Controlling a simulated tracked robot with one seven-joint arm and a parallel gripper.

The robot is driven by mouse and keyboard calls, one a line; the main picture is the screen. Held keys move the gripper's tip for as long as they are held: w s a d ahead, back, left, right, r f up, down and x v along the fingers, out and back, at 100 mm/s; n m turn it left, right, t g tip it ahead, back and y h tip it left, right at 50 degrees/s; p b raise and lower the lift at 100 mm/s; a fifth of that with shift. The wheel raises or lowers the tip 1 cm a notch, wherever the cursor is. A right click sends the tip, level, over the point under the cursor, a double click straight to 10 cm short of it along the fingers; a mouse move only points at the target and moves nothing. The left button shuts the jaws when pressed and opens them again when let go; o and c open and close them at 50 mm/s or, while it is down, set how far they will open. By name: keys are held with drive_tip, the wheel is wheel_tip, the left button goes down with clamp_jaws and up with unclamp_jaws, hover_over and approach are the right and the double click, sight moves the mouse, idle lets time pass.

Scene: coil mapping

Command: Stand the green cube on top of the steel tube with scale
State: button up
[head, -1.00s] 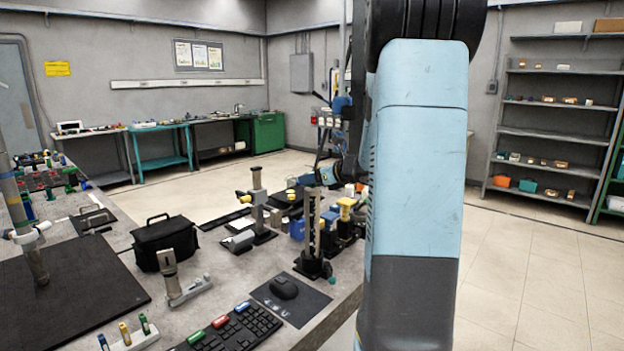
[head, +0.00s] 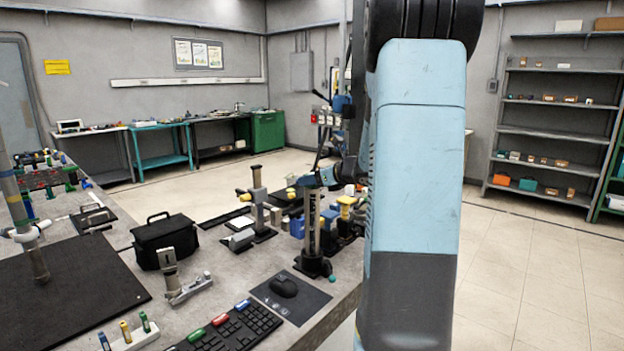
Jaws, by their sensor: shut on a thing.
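A steel upright tube (head: 312,232) on a round black base stands near the right edge of the grey bench; I take it for the tube with scale, though no marks are readable. My gripper (head: 306,181), small and far off, is by the tube's top end. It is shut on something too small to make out. I cannot pick out the green cube for certain. A tiny teal-green thing (head: 332,278) shows beside the tube's base. My blue arm hides the area right of the tube.
A second post (head: 258,200) with a yellow knob stands behind and left of the tube. Blue and yellow items crowd around both. A mouse (head: 284,287) on a mat, a keyboard (head: 235,330) and a black bag (head: 166,242) lie nearer.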

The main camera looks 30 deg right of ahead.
drive_tip(key=o, duration=1.1)
drive_tip(key=shift+s, duration=0.1)
drive_tip(key=v, duration=1.3)
drive_tip(key=shift+s+d, duration=0.15)
drive_tip(key=shift+s, duration=0.1)
